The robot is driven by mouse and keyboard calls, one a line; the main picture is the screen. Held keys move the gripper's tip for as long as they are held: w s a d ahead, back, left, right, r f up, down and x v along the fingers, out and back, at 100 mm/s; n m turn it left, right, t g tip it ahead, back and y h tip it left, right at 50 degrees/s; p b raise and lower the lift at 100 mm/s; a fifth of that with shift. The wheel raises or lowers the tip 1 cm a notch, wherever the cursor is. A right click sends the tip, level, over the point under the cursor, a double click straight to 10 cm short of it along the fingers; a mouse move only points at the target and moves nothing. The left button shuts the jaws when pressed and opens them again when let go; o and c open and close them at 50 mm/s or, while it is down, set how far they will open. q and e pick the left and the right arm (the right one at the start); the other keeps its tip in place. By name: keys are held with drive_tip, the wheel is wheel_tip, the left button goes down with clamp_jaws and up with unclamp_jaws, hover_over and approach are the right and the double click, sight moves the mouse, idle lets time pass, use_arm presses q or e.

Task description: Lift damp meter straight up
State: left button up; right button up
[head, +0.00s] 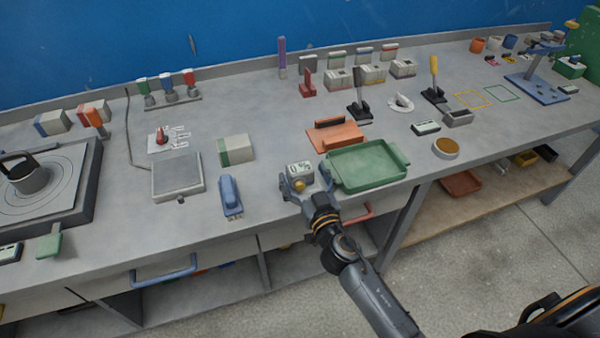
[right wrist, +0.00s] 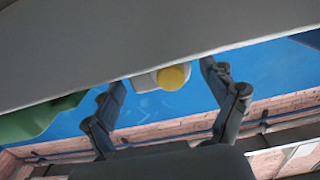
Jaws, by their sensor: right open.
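A small pale meter (head: 299,169) with a dark-marked display and a yellow round part, which I take to be the damp meter, is at the bench's front edge, left of the green tray. In the right wrist view its yellow round part (right wrist: 173,77) and some pale casing show between the fingers. My right gripper (head: 304,180) is open, with its fingers on either side of the meter. I cannot tell whether they touch it. The gripper hides the meter's lower part. My left gripper is not in view.
The green tray (head: 366,166) is close on the right. A blue tool (head: 230,196) lies to the left, with a grey-green block (head: 236,150) behind it. A terracotta piece (head: 338,136) lies behind the tray. The bench behind the meter is partly clear.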

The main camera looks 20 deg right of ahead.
drive_tip(key=c, duration=1.4)
drive_tip(key=shift+c, duration=0.8)
drive_tip(key=shift+r, duration=0.15)
